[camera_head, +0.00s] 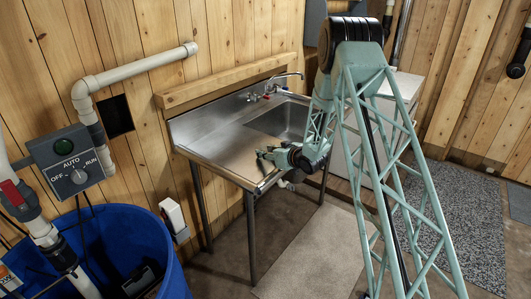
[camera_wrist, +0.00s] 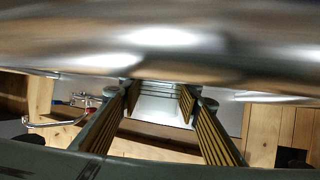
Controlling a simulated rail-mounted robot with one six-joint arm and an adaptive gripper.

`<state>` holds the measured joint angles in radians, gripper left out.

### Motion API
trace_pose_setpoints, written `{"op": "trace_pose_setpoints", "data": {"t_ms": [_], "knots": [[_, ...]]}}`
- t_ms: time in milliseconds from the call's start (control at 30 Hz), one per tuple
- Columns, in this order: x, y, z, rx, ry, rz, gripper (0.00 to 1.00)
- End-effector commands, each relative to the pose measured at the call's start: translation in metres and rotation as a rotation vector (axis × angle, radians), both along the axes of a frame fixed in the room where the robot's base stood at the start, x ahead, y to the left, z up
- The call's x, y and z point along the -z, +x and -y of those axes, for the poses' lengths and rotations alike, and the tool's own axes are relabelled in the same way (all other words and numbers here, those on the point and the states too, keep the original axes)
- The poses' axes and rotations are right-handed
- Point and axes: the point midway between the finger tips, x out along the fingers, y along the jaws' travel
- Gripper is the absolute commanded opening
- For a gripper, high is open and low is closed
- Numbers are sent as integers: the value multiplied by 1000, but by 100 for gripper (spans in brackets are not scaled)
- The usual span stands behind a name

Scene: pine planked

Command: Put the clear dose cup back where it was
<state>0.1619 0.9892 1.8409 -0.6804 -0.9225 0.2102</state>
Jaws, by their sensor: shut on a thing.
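My gripper (camera_head: 267,155) is low over the left, front part of the steel sink counter (camera_head: 215,150) in the head view. In the wrist view its two striped finger pads (camera_wrist: 160,98) stand apart, on either side of a pale, see-through shape that I take to be the clear dose cup (camera_wrist: 160,106). Its outline is faint, and I cannot tell whether it touches the counter. The cup cannot be made out in the head view. No other dose cup shows.
The sink basin (camera_head: 285,122) and tap (camera_head: 288,76) are behind and right of my gripper. A control box (camera_head: 75,172) and blue tub (camera_head: 120,245) stand at the left. A white cabinet (camera_head: 405,88) is right of the sink. The counter's left part looks bare.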

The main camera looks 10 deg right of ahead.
Motion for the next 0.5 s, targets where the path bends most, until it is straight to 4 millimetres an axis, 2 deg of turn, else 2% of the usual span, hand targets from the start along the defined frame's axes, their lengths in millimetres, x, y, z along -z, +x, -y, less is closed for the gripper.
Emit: {"op": "trace_pose_setpoints", "data": {"t_ms": [67,100,200,500], "knots": [[3,0,0,0,0,0,23],[2,0,0,0,0,0,34],[2,0,0,0,0,0,43],[1,0,0,0,0,0,44]]}}
